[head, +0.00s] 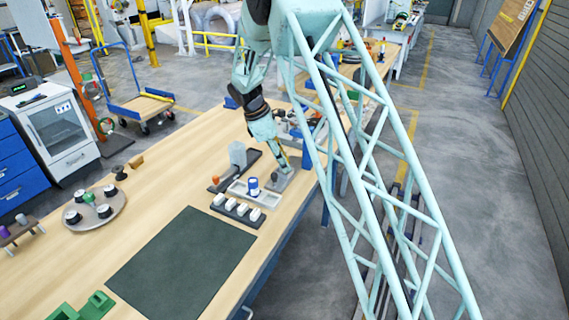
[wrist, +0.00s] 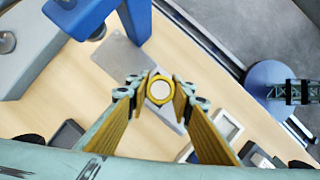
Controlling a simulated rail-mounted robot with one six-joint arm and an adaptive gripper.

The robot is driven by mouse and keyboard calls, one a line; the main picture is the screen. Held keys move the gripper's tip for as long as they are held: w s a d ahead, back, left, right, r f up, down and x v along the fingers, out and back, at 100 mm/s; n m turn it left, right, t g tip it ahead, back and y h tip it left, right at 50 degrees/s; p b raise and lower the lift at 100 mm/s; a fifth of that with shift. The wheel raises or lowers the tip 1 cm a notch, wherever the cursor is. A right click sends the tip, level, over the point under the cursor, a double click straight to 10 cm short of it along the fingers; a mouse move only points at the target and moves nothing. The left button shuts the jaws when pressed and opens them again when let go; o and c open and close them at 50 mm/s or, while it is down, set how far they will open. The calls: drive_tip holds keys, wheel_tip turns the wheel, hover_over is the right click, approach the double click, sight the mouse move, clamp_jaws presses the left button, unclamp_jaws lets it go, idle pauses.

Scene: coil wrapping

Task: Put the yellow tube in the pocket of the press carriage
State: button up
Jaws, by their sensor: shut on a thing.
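My gripper (head: 283,169) points down over the right edge of the wooden table in the head view. In the wrist view its two yellow-padded fingers (wrist: 160,92) are shut on the yellow tube (wrist: 160,82), which shows end-on as a yellow ring with a pale middle. The tube stands over or on a flat grey plate (wrist: 118,52) that runs toward a blue frame (wrist: 84,14); this plate may be the press carriage. A grey plate also shows under the gripper in the head view (head: 279,184). The tube's lower end and any pocket under it are hidden.
A white tray (head: 240,195) with a blue-and-white cup (head: 253,186) lies just left of the gripper. A black rack (head: 229,212) with white blocks and a dark mat (head: 180,265) lie nearer. A round plate (head: 103,221) with several jars is farther left.

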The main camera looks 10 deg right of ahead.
drive_tip(key=o, duration=0.8)
drive_tip(key=shift+f, duration=0.1)
drive_tip(key=shift+o, duration=0.2)
drive_tip(key=p+v, duration=0.1)
drive_tip(key=v, duration=1.1)
drive_tip(key=shift+s+r, duration=0.1)
drive_tip(key=shift+r, duration=0.15)
